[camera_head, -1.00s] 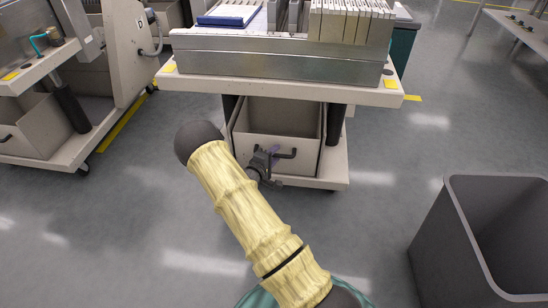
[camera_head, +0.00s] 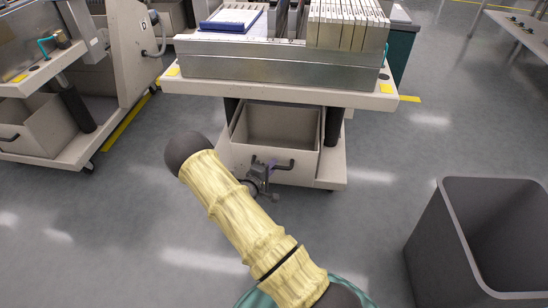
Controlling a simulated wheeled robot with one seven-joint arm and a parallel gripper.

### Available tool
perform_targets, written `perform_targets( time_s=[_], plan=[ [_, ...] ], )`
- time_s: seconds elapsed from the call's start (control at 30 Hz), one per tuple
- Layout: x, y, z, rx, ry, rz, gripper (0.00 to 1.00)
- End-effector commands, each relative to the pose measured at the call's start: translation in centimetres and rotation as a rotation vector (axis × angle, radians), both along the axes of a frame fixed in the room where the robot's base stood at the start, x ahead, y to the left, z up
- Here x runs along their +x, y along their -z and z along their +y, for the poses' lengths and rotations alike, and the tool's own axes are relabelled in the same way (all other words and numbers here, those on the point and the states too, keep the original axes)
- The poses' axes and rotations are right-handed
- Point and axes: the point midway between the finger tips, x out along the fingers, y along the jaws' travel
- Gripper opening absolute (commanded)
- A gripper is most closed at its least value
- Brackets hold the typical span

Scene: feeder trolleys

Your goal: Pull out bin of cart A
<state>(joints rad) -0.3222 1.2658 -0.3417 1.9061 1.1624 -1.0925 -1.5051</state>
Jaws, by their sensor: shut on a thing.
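The cart (camera_head: 350,98) stands in front of me with a trough of upright feeders on its top. Its bin (camera_head: 303,166), a beige open-topped box, sits on the cart's low shelf between dark posts. A dark handle bar (camera_head: 284,165) is on the bin's front wall. My gripper (camera_head: 262,170) is at the left part of that handle and shut on it. My arm, in a yellowish cover, hides some of the bin's lower left front. The bin looks empty where I can see inside.
A grey open waste bin (camera_head: 440,240) stands on the floor at right. Another cart with a low bin (camera_head: 40,130) is at left. The floor (camera_head: 370,220) between me and the cart is clear. A table (camera_head: 515,30) is at upper right.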

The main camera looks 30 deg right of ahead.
Motion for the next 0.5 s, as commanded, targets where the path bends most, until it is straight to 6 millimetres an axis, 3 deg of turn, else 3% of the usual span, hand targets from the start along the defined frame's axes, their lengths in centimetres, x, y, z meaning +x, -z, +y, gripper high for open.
perform_targets(
  time_s=[0.3,0.5],
  plan=[
    [-6.0,-0.4,4.3,-0.002,-0.003,0.009,0.00],
    [-8.8,-0.2,6.2,-0.001,-0.002,0.006,0.00]
  ],
)
